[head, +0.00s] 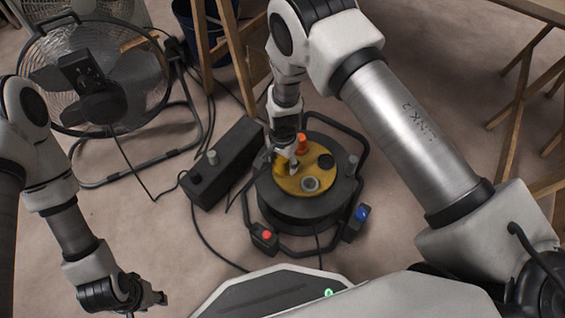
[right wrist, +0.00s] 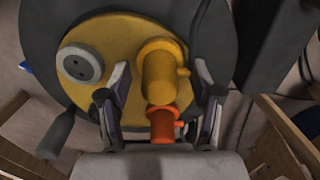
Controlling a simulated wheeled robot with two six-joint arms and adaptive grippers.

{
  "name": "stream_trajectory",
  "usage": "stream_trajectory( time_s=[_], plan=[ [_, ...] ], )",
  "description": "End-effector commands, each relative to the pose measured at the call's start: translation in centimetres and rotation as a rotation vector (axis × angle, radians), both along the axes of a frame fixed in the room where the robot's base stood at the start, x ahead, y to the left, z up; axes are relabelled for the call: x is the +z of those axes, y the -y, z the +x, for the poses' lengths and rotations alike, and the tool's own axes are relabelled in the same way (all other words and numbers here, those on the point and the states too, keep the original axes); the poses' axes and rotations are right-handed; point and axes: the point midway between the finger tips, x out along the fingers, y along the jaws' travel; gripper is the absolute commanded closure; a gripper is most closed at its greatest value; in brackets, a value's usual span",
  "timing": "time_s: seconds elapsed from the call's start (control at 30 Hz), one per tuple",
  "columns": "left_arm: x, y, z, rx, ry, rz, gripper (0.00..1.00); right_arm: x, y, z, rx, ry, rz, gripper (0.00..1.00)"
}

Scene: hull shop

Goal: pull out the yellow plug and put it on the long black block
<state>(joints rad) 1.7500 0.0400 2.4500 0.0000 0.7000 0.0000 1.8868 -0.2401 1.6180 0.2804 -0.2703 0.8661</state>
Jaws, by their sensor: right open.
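The yellow plug (right wrist: 160,75) stands in the yellow top plate (head: 295,185) of a black cable reel. My right gripper (right wrist: 158,92) is open, with one finger on each side of the plug and gaps showing in the right wrist view. In the head view the gripper (head: 284,157) is over the plate and hides most of the plug. The long black block (head: 235,150) lies on the floor left of the reel, with a grey plug (head: 212,157) and a black knob on its top. My left gripper (head: 158,297) is low at the left, away from both; its jaws are unclear.
An orange plug (right wrist: 163,125) stands close beside the yellow one. A grey socket (right wrist: 80,65) is also on the plate. Red (head: 266,235) and blue (head: 361,212) plugs sit by the reel frame. A fan (head: 95,80) stands back left; cables cross the floor.

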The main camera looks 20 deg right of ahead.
Motion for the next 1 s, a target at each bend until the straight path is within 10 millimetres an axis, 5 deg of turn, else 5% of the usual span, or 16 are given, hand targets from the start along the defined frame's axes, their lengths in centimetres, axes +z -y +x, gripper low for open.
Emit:
stream_trajectory(
  time_s=[0.43, 0.63, 1.0],
  plan=[
    [0.2, 0.0, 0.0, 0.000, 0.000, 0.000, 0.60, 0.0, 0.0, 0.0, 0.000, 0.000, 0.000, 0.35],
    [0.2, 0.0, 0.0, 0.000, 0.000, 0.000, 0.60, 0.0, 0.0, 0.0, 0.000, 0.000, 0.000, 1.00],
    [1.1, 0.0, 0.0, 0.000, 0.000, 0.000, 0.60, 0.9, 0.0, 0.0, 0.000, 0.000, 0.000, 1.00]
  ],
)
